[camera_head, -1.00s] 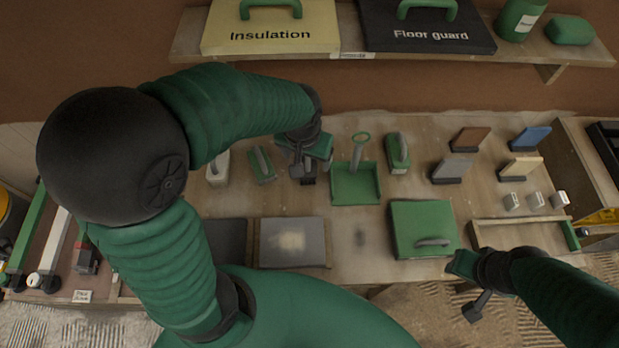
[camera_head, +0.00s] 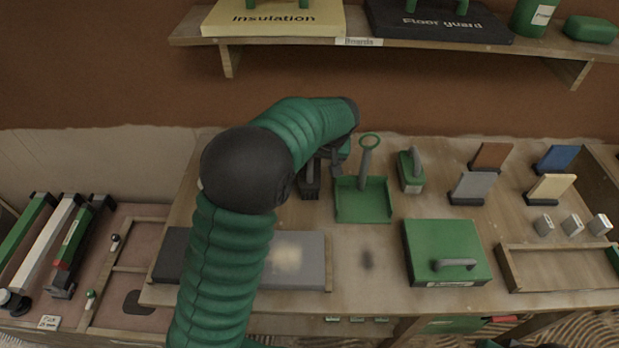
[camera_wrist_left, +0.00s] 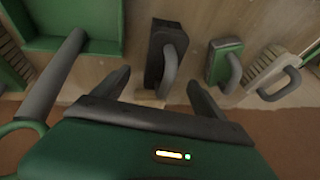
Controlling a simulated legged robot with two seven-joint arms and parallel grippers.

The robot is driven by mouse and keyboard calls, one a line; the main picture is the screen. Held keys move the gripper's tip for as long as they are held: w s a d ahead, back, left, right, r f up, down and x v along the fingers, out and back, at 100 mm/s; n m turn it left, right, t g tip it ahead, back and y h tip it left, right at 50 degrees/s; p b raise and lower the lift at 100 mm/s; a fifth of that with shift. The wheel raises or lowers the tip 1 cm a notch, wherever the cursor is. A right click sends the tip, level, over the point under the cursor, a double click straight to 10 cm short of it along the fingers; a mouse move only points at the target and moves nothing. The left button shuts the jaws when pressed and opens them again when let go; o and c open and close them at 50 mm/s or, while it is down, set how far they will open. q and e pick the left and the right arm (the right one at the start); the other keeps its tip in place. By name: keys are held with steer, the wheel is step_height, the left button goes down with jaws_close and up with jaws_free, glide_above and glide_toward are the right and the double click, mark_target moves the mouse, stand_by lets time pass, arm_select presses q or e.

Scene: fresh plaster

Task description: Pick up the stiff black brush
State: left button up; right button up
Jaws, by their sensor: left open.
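The stiff black brush (camera_wrist_left: 156,52) is a dark block with a grey loop handle (camera_wrist_left: 168,72). In the left wrist view it stands on the bench just beyond and between my left fingers. In the head view its dark end (camera_head: 310,187) shows left of the green dustpan, partly hidden by my arm. My left gripper (camera_wrist_left: 158,82) is open and empty, its two fingers spread either side of the handle; contact cannot be made out. It also shows at the brush in the head view (camera_head: 325,165). Of my right arm only a sliver shows at the bottom edge.
A green dustpan (camera_head: 362,203) with an upright handle stands close to the right of the brush. A green-based brush (camera_head: 410,172) is further right.

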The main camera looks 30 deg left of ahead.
arm_select(q)
steer(key=shift+w+d+f, duration=0.15)
steer(key=shift+w+f, duration=0.15)
steer(key=shift+f, duration=0.45)
steer(key=a+f, duration=0.1)
steer(key=f, duration=0.1)
steer(key=w+a+f, duration=0.1)
steer(key=a, duration=0.1)
steer(key=shift+w+f, duration=0.1)
steer(key=shift+f, duration=0.25)
steer(key=shift+a, duration=0.35)
steer(key=shift+d+r, duration=0.2)
steer(key=shift+d, duration=0.35)
steer(key=c, duration=0.4)
steer(key=shift+d, duration=0.3)
steer(key=c, duration=0.5)
steer(key=shift+c, duration=1.3)
steer(key=shift+a, duration=0.4)
steer(key=c, duration=0.4)
steer(key=shift+a+f, duration=0.1)
steer(key=shift+c, duration=0.2)
arm_select(e)
steer(key=shift+s+f, duration=0.1)
steer(key=shift+f, duration=0.2)
